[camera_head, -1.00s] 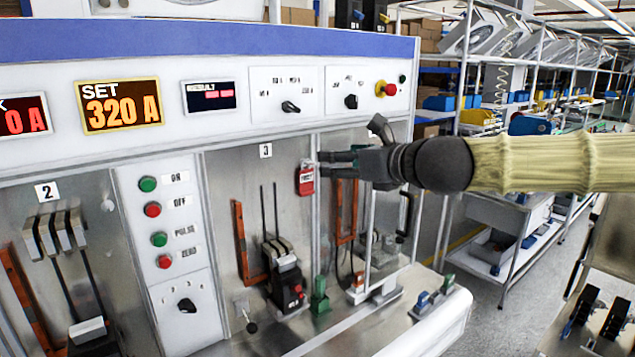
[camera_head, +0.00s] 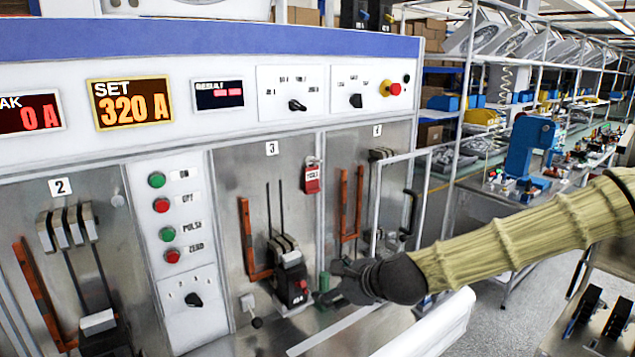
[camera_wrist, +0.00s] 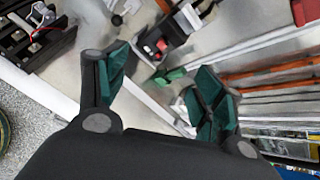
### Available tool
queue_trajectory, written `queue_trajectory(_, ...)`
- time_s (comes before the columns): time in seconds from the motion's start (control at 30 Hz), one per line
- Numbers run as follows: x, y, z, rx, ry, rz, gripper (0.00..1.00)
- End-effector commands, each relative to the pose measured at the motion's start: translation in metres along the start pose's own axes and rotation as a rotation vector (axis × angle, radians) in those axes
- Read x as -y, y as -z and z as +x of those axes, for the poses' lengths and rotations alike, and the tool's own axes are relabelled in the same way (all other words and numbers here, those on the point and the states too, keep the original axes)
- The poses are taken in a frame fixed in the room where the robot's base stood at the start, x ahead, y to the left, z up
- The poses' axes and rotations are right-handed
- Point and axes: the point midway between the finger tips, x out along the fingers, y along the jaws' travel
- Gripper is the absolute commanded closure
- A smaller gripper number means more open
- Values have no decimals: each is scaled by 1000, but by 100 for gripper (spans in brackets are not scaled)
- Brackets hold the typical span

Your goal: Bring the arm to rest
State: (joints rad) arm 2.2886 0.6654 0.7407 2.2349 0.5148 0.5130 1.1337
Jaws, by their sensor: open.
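My gripper (camera_head: 330,282) is low in front of bay 3 of the test bench in the head view, at the end of my sleeved arm coming from the right. In the wrist view its two green-padded fingers (camera_wrist: 160,92) are spread apart with nothing between them. A black breaker (camera_head: 290,279) with a red mark stands in bay 3, just left of my gripper; it also shows in the wrist view (camera_wrist: 152,42). A red padlock tag (camera_head: 312,178) hangs on the post between bays 3 and 4, above my gripper. A green clamp is partly hidden behind my fingers.
The bench panel (camera_head: 225,120) carries a "SET 320 A" display (camera_head: 131,102), knobs and a red stop button (camera_head: 394,89). A framed clear door (camera_head: 378,205) stands at bay 4. The white front ledge (camera_head: 440,325) lies below my arm.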

Motion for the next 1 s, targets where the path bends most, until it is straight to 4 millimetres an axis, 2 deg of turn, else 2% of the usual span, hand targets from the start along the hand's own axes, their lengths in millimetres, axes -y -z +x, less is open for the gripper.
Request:
queue_trajectory(0.03, -21, 22, 11, -36, -29, -60, 32)
queue_trajectory(0.2, -84, 94, 36, -135, -125, -282, 32)
queue_trajectory(0.33, -134, 150, 44, -196, -217, -459, 32)
queue_trajectory(0.47, -183, 207, 43, -243, -321, -645, 32)
queue_trajectory(0.67, -257, 293, 22, -277, -513, -945, 32)
queue_trajectory(0.8, -306, 351, -7, -266, -670, -1166, 32)
queue_trajectory(0.9, -334, 388, -31, -240, -782, -1315, 32)
queue_trajectory(1.0, -356, 415, -54, -204, -876, -1440, 32)
